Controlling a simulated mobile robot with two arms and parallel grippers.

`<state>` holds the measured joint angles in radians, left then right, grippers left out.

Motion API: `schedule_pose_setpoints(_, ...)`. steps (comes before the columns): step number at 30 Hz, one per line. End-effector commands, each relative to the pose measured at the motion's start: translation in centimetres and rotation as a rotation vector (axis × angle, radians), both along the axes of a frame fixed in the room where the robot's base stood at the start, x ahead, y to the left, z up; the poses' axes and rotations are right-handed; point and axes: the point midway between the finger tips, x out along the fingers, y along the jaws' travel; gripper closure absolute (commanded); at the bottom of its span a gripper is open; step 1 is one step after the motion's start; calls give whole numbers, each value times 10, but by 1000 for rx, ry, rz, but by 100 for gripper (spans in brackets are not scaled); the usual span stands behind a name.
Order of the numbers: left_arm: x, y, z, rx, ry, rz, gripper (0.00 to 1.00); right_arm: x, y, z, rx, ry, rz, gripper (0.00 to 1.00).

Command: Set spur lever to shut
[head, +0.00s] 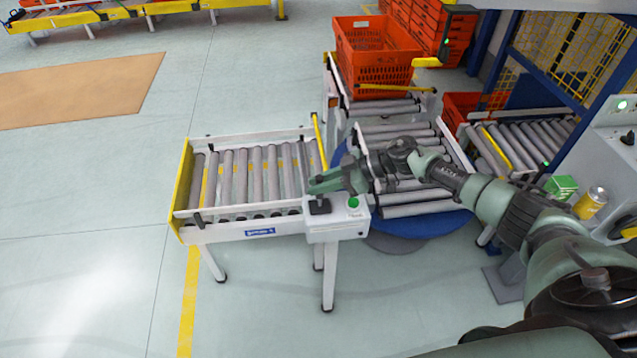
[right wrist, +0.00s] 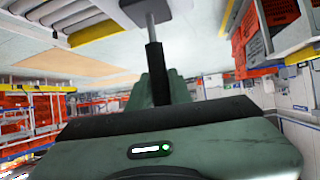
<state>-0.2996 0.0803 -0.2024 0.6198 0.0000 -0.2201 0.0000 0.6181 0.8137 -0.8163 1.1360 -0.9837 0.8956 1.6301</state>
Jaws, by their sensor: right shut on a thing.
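The spur conveyor (head: 250,231) is a short roller section with a blue label, and a white control box (head: 337,231) sits on its near right corner. My right gripper (head: 320,184) reaches in from the right to just above the black lever base (head: 320,207) on that box. In the right wrist view the lever (right wrist: 153,58) shows as a grey rod with a black grip running down between my green fingers. My right gripper is shut on the lever, and the fingers partly hide its grip. A green button or lamp (head: 353,202) is beside it. My left gripper is not in view.
A yellow bar (head: 318,138) stands at the spur's right end, beside the turntable rollers (head: 410,208) on a blue disc. An orange tote (head: 377,60) sits on the conveyor behind. A green box (head: 561,187) and yellow can (head: 591,203) are at right. The spur's rollers are empty.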

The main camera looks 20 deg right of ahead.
Motion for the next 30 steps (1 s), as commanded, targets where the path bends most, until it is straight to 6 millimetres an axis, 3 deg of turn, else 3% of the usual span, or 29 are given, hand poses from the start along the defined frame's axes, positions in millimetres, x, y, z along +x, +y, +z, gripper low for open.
schedule_pose_setpoints(1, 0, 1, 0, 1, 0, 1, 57, 0, -2, 0, -3, 0, -4, 75)
schedule_pose_setpoints(3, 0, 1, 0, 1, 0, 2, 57, 0, -2, 0, -3, 0, -4, 59)
schedule_pose_setpoints(14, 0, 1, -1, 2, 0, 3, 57, -1, -4, 1, -2, 0, -3, 59)
schedule_pose_setpoints(25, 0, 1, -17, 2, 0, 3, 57, -24, -50, 26, -6, -1, -4, 59)
schedule_pose_setpoints(30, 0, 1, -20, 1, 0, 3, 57, -31, -61, 36, -3, 0, -3, 59)
